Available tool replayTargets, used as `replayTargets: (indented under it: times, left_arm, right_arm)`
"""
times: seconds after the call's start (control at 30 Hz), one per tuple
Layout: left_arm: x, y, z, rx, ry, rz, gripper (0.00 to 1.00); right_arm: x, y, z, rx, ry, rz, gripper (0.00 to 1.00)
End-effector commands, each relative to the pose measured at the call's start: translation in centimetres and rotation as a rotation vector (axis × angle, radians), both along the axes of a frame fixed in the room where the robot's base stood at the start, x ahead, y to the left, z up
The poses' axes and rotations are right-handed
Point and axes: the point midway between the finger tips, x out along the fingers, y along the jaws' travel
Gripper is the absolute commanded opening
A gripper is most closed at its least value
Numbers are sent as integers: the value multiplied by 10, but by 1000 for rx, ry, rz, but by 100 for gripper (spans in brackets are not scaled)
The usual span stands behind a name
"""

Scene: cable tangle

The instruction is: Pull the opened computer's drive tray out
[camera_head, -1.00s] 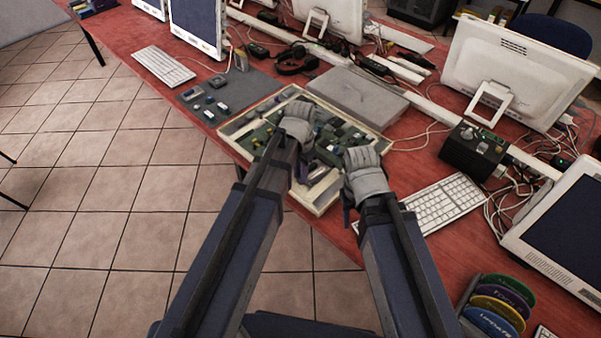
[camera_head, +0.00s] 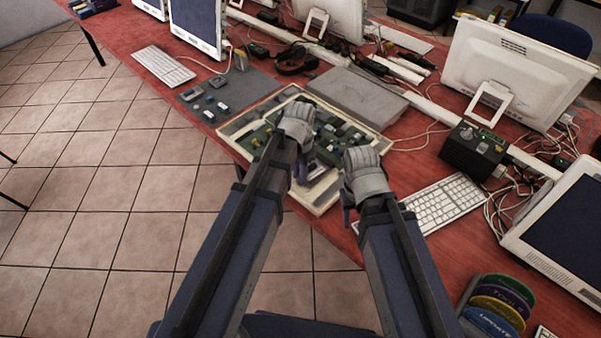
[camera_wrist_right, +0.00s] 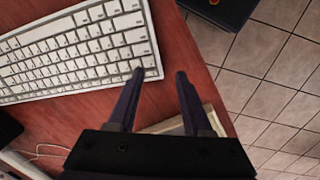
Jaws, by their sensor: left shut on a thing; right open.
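The opened computer (camera_head: 236,128) lies flat near the table's front edge, a pale shallow case with a green board and parts inside. My left gripper (camera_head: 301,172) is low over its front part, shut on what seems to be the drive tray (camera_head: 322,188). The grip itself is mostly hidden by my wrist. My right gripper (camera_head: 347,213) is at the case's right front corner, open and empty. In the right wrist view its two fingers (camera_wrist_right: 160,74) are apart over red table, between the keyboard and the case edge (camera_wrist_right: 185,124).
A white keyboard (camera_head: 440,203) lies close right of my right gripper. A grey cover panel (camera_head: 357,92) lies behind the case. A dark mat (camera_head: 228,92) with small parts is to the left. The table's front edge is close, with tiled floor (camera_head: 110,200) beyond.

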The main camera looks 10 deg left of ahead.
Motion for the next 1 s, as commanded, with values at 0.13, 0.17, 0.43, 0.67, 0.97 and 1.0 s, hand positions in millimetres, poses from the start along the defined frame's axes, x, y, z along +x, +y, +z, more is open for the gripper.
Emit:
replayTargets:
  times: [0.13, 0.17, 0.43, 0.67, 0.97, 1.0]
  left_arm:
    - [-21, 12, 0, 1, 1, 1, 0]
    - [-25, 15, 0, 0, 0, 2, 0]
    - [-28, 18, 0, 2, 3, 1, 0]
    - [-28, 18, 0, 2, 3, 1, 41]
    - [-27, 17, 0, 1, 1, 0, 50]
    - [-26, 17, 0, 1, 1, 0, 50]
  right_arm:
    - [0, 0, 0, 0, 0, 0, 50]
    - [0, 0, 0, 0, 0, 0, 50]
    - [0, 0, 0, 0, 0, 0, 50]
    - [0, 0, 0, 0, 0, 0, 50]
    - [0, 0, 0, 0, 0, 0, 50]
    - [0, 0, 0, 0, 0, 0, 50]
